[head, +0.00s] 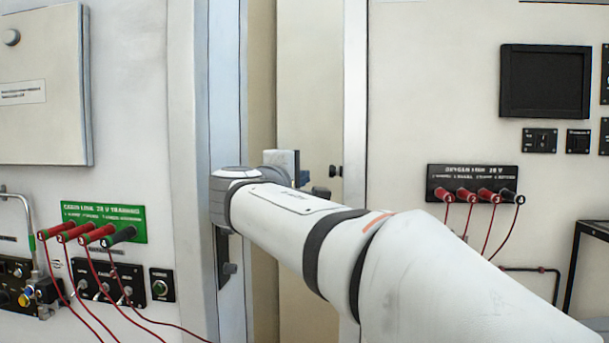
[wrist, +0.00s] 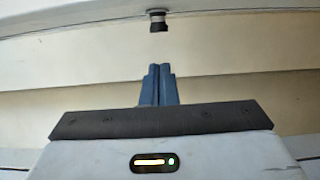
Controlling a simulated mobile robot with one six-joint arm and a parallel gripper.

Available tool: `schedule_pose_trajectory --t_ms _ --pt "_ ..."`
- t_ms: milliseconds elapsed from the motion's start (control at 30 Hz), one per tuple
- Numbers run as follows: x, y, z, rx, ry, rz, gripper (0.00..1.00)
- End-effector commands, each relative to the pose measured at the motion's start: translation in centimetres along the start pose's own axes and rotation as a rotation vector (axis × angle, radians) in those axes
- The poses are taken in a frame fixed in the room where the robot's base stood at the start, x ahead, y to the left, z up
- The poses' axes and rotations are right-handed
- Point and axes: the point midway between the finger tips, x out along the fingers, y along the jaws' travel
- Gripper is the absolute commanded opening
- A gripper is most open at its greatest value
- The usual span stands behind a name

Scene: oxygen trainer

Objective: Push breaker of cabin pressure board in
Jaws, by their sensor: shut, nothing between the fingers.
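My gripper (wrist: 160,84) is shut and empty in the wrist view, its two blue fingers pressed together and pointing up the picture. A small black knob with a metal collar (wrist: 158,20) sticks out of a pale panel just beyond the fingertips, apart from them. In the head view my arm reaches across the middle to the doorway, and it hides most of the gripper. I cannot make out a board labelled cabin pressure or its breaker in either view.
A green-labelled panel (head: 103,222) with red and black plugs and cables is at the left. A black plug panel (head: 472,184) is on the right wall, below a dark screen (head: 544,81). A tall door frame (head: 200,120) stands close to my arm.

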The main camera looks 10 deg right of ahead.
Motion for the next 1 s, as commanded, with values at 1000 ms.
schedule_pose_trajectory --t_ms 1000 --pt "9.8 -0.1 0.0 0.000 0.000 -0.003 0.00"
